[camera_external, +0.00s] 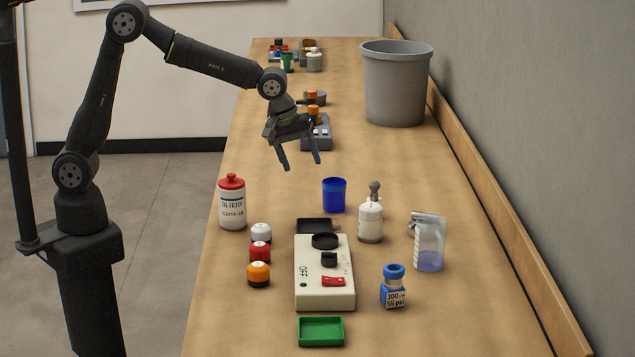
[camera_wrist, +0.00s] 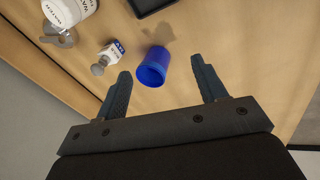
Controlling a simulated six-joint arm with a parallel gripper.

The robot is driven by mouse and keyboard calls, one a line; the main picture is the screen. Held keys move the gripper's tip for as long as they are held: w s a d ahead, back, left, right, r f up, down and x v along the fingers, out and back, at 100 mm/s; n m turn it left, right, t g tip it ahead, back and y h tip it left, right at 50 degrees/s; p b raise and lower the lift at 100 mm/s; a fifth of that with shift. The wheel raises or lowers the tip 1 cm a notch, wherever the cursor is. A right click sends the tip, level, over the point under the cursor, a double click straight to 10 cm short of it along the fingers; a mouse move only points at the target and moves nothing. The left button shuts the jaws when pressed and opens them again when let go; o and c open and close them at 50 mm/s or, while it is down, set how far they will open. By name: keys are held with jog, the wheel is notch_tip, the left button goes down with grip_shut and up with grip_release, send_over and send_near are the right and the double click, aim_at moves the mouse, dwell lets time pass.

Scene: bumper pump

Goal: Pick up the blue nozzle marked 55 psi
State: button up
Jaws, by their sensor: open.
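The blue nozzle (camera_external: 393,290) stands upright on the bench at the lower right in the external view. It has a blue round top and a pale label reading 300 and 55 psi. I cannot make it out in the wrist view. My gripper (camera_external: 302,165) is open and empty, pointing down above the bench, well behind and to the left of the nozzle. In the wrist view, my gripper's two fingers (camera_wrist: 160,68) are spread apart, with a blue cup (camera_wrist: 153,68) showing between them.
The blue cup (camera_external: 334,195), a white bottle (camera_external: 370,221) and a clear pouch-like container (camera_external: 430,243) stand behind the nozzle. A beige pump box (camera_external: 325,285) and green tray (camera_external: 320,331) lie to its left. A red-capped bottle (camera_external: 232,205) stands farther left. Bench is bare right of the nozzle.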

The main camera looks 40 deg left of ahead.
aim_at(388, 271)
jog(key=s+d+m+t+h, duration=0.25)
jog(key=d+m, duration=0.55)
jog(key=m, duration=0.7)
jog(key=s+d+m+t+h, duration=0.1)
jog(key=s+d+m+h, duration=0.15)
jog(key=d+m, duration=0.8)
jog(key=s+d+r+m+g+h, duration=0.1)
jog(key=s+d+m+g+h, duration=0.2)
jog(key=s+m, duration=0.95)
jog(key=s+d+m+g+h, duration=0.1)
jog(key=s+d+m+h, duration=0.4)
jog(key=m, duration=1.6)
jog(key=f, duration=0.1)
jog(key=w+f+y, duration=0.1)
jog(key=f, duration=0.1)
jog(key=f+y, duration=0.1)
jog(key=shift+w+d+f+n, duration=0.2)
jog(key=shift+w+d+n, duration=0.1)
jog(key=shift+w, duration=0.05)
jog(key=x, duration=1.7)
jog(key=shift+w+d, duration=0.1)
jog(key=shift+w, duration=0.05)
jog(key=c, duration=1.2)
jog(key=shift+r, duration=0.2)
